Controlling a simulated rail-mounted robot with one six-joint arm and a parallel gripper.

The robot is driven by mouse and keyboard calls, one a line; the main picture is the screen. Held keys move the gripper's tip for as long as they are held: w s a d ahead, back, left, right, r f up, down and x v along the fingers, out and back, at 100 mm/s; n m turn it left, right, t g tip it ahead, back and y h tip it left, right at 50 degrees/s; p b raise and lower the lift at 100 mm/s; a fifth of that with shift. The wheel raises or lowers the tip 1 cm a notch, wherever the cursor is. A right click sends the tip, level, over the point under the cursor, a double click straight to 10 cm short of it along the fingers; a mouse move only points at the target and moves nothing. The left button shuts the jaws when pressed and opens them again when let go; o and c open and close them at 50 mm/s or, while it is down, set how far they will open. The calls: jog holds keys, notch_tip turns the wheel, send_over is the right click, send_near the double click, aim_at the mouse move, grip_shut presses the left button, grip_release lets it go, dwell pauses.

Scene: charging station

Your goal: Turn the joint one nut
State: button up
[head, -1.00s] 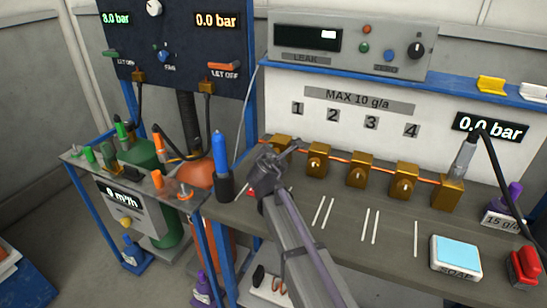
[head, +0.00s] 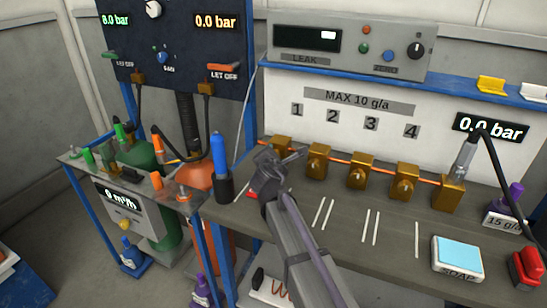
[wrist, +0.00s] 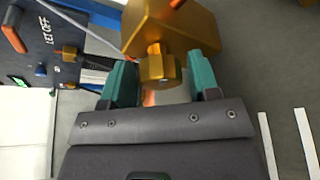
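The brass block of joint one (head: 281,143) is the leftmost of the brass blocks under the number 1 plate, partly covered by my gripper (head: 276,163) in the head view. In the wrist view the block (wrist: 175,25) fills the top centre, and its hexagonal brass nut (wrist: 158,66) sticks out toward me. My gripper (wrist: 161,76) has its two teal fingers apart, one to each side of the nut. A gap shows between each finger and the nut. In the head view the nut is hidden behind my gripper.
More brass joints (head: 360,171) stand in a row to the right along an orange pipe. A blue marker-like bottle (head: 219,157) stands close left of my gripper. White strips (head: 370,226) and a soap box (head: 457,257) lie on the bench (head: 340,205).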

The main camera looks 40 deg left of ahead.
jog(key=shift+o, duration=1.1)
